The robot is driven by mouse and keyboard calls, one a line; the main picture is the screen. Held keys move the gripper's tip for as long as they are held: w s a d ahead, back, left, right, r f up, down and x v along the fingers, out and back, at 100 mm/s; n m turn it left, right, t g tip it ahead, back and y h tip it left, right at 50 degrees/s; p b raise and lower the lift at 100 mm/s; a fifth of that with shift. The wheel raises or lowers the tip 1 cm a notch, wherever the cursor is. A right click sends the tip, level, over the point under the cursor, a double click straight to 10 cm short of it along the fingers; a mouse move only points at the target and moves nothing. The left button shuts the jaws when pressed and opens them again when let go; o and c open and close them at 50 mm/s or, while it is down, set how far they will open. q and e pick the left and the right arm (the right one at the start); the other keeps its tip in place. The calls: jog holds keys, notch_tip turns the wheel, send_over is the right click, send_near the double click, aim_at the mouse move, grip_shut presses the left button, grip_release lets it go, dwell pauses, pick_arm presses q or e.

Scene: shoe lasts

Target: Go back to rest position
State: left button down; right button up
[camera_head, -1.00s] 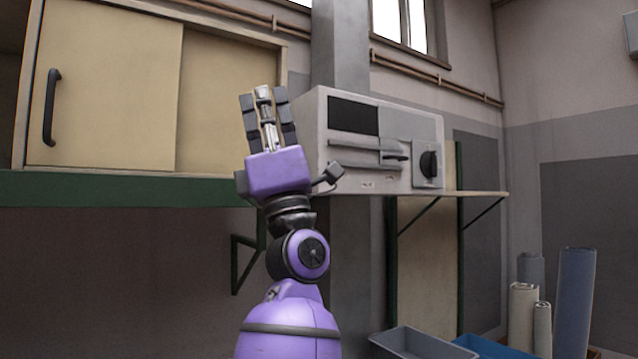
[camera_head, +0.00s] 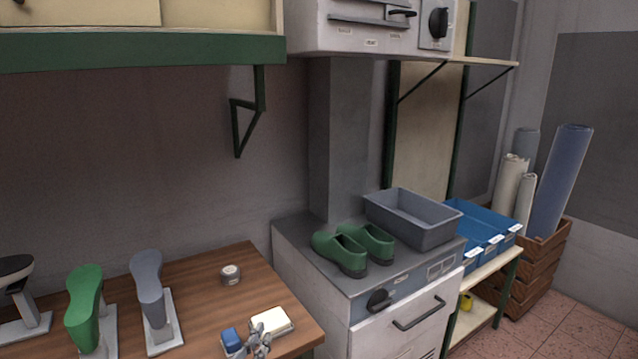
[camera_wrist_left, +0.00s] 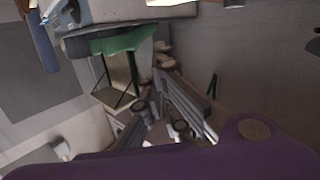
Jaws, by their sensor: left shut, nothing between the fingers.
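My left gripper (camera_wrist_left: 163,68) shows in the left wrist view, its dark and grey fingers reaching up from the purple wrist housing along the bottom edge. It is shut with nothing between the fingers. In the head view I cannot make out the left arm clearly. A green shoe last (camera_head: 84,300) and a grey shoe last (camera_head: 150,290) stand on light stands on the wooden bench at lower left. A pair of green shoes (camera_head: 352,248) sits on the grey cabinet.
The wooden bench (camera_head: 205,280) also holds a small round tin (camera_head: 230,274) and a white block (camera_head: 272,322). A grey bin (camera_head: 412,218) stands behind the shoes. Blue bins (camera_head: 483,222) stand to the right. A green-edged shelf (camera_head: 140,52) overhangs the bench.

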pick_arm(q)
jog(key=s+a+f+g, duration=0.2)
jog(key=s+f, duration=0.6)
jog(key=s, duration=0.4)
jog(key=s+a+f+g+y, duration=0.1)
jog(key=s+a+f+g, duration=0.2)
jog(key=s+f, duration=0.6)
jog(key=s+a+f+g+y, duration=0.1)
jog(key=s+a+f+g, duration=0.1)
jog(key=s+f, duration=0.7)
jog(key=s+g, duration=0.1)
jog(key=s, duration=0.5)
jog(key=shift+s+a, duration=0.25)
jog(key=shift+s, duration=0.1)
